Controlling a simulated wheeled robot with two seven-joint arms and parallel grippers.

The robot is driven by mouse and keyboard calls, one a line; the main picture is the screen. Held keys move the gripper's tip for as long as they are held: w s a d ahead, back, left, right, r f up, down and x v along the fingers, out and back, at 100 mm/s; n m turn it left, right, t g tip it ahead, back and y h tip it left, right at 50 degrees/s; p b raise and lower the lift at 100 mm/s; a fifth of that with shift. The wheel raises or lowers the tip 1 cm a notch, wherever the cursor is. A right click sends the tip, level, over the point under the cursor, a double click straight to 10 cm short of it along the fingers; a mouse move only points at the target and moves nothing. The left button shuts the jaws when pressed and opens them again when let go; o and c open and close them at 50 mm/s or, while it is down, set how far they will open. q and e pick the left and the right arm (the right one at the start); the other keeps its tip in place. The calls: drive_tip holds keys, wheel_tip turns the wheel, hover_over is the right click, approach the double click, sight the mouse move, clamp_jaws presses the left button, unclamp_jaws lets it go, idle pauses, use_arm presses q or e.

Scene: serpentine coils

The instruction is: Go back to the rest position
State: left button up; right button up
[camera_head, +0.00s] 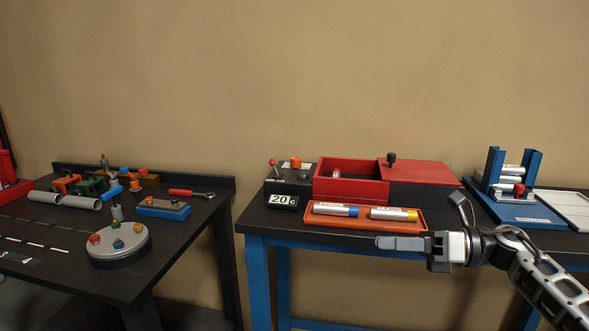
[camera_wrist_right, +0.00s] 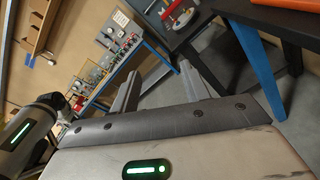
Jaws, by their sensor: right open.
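My right gripper (camera_head: 384,242) hangs in front of the right-hand table's front edge, below the orange tray (camera_head: 340,227) and apart from it. Its arm comes in from the lower right and its fingers point left. In the right wrist view the gripper (camera_wrist_right: 157,82) shows two grey fingers spread apart, with nothing between them. Floor and table legs lie beyond them. My left gripper does not show in either view.
The right-hand table (camera_head: 256,221) carries a red box (camera_head: 347,190), a blue stand (camera_head: 494,170) and two cylinders in the tray. The left-hand table (camera_head: 60,275) holds a round disc (camera_head: 118,256) and several tools. A floor gap separates the tables.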

drive_tip(key=s+a+f+m+t+h, duration=0.2)
drive_tip(key=s+f+m+t+h, duration=0.35)
drive_tip(key=m, duration=0.85)
drive_tip(key=s+a+f+m+t+h, duration=0.25)
drive_tip(key=f+m+t, duration=0.45)
drive_tip(key=f+m, duration=0.5)
drive_tip(key=s+f+m+g+h, duration=0.3)
drive_tip(key=s+f+m, duration=0.3)
drive_tip(key=s+m, duration=0.2)
drive_tip(key=s+d+f+m+g+h, duration=0.1)
drive_tip(key=s+f+m+g+h, duration=0.2)
drive_tip(key=s+f+m, duration=0.3)
drive_tip(key=s+m, duration=0.2)
drive_tip(key=s, duration=0.1)
drive_tip(key=shift+d+f, duration=0.3)
